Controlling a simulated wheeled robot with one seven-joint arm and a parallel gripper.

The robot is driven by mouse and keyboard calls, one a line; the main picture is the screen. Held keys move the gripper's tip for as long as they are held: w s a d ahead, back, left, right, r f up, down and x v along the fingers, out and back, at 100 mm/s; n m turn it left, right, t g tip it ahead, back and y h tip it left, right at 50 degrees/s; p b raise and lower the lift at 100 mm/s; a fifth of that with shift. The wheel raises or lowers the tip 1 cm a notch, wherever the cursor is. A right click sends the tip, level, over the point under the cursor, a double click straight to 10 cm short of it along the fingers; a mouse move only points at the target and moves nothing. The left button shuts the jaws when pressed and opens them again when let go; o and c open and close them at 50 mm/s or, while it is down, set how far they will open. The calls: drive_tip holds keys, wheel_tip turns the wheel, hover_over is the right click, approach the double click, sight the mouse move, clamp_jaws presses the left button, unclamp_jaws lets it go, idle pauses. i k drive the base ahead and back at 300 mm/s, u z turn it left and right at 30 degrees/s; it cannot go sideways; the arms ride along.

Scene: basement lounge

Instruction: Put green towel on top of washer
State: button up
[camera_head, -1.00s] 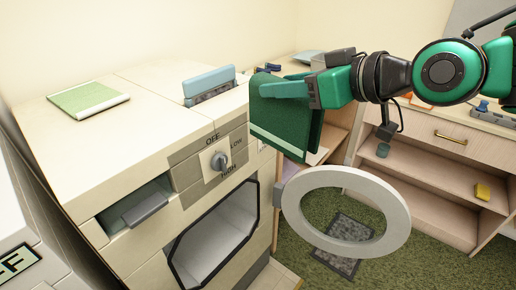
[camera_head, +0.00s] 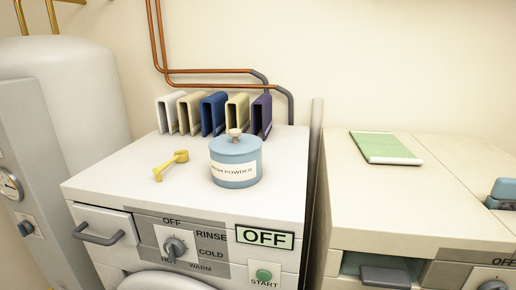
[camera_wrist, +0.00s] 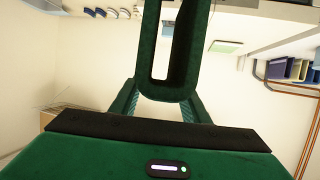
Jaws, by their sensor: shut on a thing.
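A dark green folded towel (camera_wrist: 193,50) hangs as a loop from my gripper (camera_wrist: 160,98) in the wrist view; the fingers are shut on it. Neither the towel nor my gripper shows in the head view now. The washer (camera_head: 100,182) is the white machine at the centre left of the head view, with RINSE, COLD, HOT and WARM round its dial (camera_head: 174,247). On its top stand a blue WASH POWDER jar (camera_head: 234,162), a yellow scoop (camera_head: 170,165) and a row of folded cloths (camera_head: 213,114) at the back. The front left of the top is bare.
A grey upright post (camera_head: 315,150) rises between the machines. A white tank (camera_head: 66,90) stands at the left, and copper pipes (camera_head: 205,72) run along the wall.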

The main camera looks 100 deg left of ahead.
sight(127, 164)
drive_tip(key=u, duration=0.05)
drive_tip(key=k, duration=1.3)
drive_tip(key=u, duration=1.9)
